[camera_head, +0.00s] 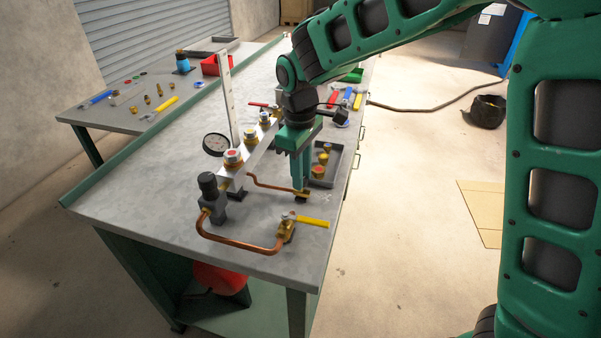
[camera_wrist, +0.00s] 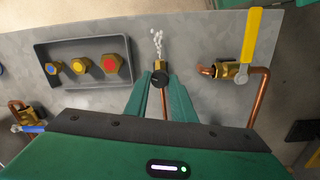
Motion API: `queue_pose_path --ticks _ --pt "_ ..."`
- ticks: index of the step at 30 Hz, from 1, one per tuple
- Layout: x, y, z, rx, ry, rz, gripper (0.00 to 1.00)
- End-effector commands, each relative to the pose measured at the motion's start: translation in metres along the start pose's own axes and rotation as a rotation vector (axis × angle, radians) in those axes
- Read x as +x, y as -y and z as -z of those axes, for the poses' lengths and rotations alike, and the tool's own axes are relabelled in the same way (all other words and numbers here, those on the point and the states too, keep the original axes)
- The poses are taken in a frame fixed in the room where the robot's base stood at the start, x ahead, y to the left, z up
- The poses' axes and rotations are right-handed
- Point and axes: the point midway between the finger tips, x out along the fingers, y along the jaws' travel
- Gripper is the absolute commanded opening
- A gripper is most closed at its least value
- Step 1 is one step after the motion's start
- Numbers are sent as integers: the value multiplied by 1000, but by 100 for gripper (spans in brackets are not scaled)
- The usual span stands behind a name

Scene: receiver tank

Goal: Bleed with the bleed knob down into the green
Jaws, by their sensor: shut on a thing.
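My gripper (camera_head: 300,188) reaches down at the right front of the bench, and its fingers (camera_wrist: 160,90) are shut on the small dark bleed knob (camera_wrist: 158,78). In the head view the knob (camera_head: 302,199) shows just below the fingertips, at the end of a thin copper pipe (camera_head: 268,186). White puffs (camera_wrist: 158,42) show just beyond the knob in the wrist view. The round pressure gauge (camera_head: 215,144) stands beside the metal manifold (camera_head: 262,147). Its dial is too small for me to read the needle or see a green zone.
A yellow-handled valve (camera_head: 312,222) sits on the copper pipe near the bench's front edge; it also shows in the wrist view (camera_wrist: 247,45). A grey tray (camera_wrist: 90,102) with brass caps lies left of the knob there. A black regulator (camera_head: 210,192) stands at the front left.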

Motion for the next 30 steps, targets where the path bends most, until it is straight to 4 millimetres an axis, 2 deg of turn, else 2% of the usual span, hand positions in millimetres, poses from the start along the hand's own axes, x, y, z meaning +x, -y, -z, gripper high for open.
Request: queue_pose_path --ticks 4,13,14,15,16,25,30 --pt "-1 -3 0 76 1 -3 0" --pt "-1 -3 0 89 1 -4 0" --pt "-1 -3 0 89 1 -4 30" --pt "-1 -3 0 88 0 -4 40" --pt "-1 -3 0 88 1 -4 42" --pt "-2 -2 0 85 2 -2 42" --pt "-18 -2 1 84 -1 -3 42"
